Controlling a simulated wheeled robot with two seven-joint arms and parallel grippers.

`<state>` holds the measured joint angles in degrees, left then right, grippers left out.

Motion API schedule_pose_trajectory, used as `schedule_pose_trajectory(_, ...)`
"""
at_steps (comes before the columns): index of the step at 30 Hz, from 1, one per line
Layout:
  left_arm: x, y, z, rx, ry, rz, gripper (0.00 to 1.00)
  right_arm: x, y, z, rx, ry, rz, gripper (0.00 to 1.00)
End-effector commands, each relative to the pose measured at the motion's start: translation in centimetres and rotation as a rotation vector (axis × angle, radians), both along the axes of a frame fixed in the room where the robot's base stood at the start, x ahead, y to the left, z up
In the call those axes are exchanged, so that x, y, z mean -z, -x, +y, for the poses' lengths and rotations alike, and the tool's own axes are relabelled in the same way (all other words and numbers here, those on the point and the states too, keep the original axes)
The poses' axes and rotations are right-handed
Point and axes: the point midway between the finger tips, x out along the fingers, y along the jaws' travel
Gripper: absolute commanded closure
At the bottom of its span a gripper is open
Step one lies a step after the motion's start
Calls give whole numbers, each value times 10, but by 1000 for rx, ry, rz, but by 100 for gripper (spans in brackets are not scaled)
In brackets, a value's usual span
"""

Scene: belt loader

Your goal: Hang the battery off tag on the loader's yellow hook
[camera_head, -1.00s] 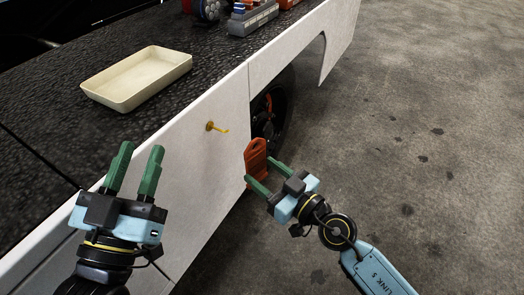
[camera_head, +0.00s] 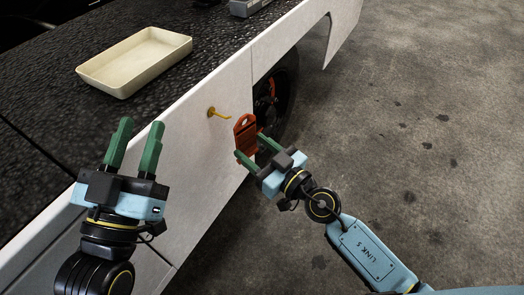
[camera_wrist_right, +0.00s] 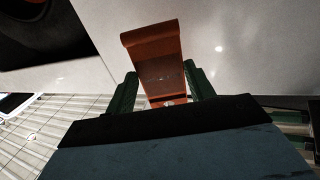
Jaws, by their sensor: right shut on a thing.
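The orange-red battery off tag (camera_head: 245,133) is held upright in my right gripper (camera_head: 257,151), with its slotted top end pointing up. In the right wrist view the tag (camera_wrist_right: 158,62) stands between the green fingers of the gripper (camera_wrist_right: 164,92). The yellow hook (camera_head: 217,113) sticks out of the loader's white side panel, a little up and left of the tag. The tag and hook look apart. My left gripper (camera_head: 133,146) is open and empty in front of the white panel at the left.
A cream tray (camera_head: 134,88) lies on the loader's dark rough top. A grey item (camera_head: 251,7) sits at the top edge. A black wheel (camera_head: 278,95) shows in the arch behind the tag. The grey floor at the right is clear.

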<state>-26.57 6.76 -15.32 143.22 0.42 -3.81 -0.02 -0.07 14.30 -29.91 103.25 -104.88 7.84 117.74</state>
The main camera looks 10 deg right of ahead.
Motion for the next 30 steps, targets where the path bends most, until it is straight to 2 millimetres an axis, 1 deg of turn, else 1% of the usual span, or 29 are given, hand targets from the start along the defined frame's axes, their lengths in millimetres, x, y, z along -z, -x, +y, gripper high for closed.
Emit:
schedule_pose_trajectory(17, -12, 6, 0, 3, 29, -91, 64, 2, -21, 29, 0, -1, -2, 68)
schedule_pose_trajectory(30, -14, 10, 1, 2, 48, -154, 64, 7, -35, 49, 0, -3, 1, 68)
